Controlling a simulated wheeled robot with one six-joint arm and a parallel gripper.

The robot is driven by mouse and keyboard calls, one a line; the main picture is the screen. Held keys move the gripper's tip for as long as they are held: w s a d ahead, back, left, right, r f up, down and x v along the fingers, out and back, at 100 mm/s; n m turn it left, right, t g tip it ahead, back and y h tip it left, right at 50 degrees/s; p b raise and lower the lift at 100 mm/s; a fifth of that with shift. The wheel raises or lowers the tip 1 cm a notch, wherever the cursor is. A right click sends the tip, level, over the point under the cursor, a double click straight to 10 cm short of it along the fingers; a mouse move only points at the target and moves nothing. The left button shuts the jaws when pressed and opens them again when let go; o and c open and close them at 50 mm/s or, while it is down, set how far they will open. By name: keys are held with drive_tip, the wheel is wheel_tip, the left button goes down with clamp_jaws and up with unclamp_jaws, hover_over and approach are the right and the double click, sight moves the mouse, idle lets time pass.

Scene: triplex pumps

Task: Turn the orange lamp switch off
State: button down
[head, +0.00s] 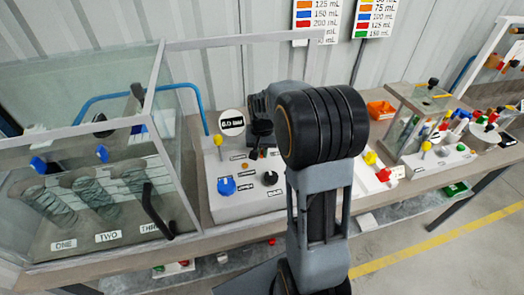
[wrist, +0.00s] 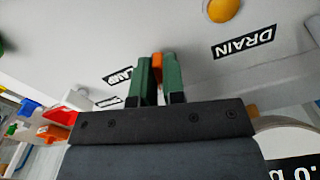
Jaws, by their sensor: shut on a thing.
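The orange lamp switch (wrist: 157,66) shows in the wrist view as a small orange piece between the green fingers of my gripper (wrist: 158,78). The fingers are closed on it from both sides, and they hide most of it. The LAMP label (wrist: 117,76) is just left of the fingers on the pale panel, partly covered by them. In the head view my arm stands in front of the light grey control box (head: 205,170) and largely hides my gripper. Which way the switch is tilted cannot be told.
A yellow knob (wrist: 224,9) sits near the DRAIN label (wrist: 244,43). A glass tank (head: 60,110) stands left; another station (head: 440,160) stands right.

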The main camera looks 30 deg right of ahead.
sight(262, 153)
drive_tip(key=shift+d+n, duration=0.1)
drive_tip(key=shift+n, duration=1.7)
drive_tip(key=c, duration=1.2)
unclamp_jaws()
drive_tip(key=shift+r, duration=0.1)
wheel_tip(262, 153, up, 14)
drive_tip(key=shift+f, duration=0.2)
drive_tip(key=s+a+f+n+t, duration=0.1)
drive_tip(key=s+a+f+t, duration=0.1)
drive_tip(key=s, duration=0.6)
drive_tip(key=s+a+f+n+t, duration=0.1)
drive_tip(key=s+a+f, duration=0.3)
drive_tip(key=s+a, duration=0.3)
drive_tip(key=shift+s+t, duration=0.4)
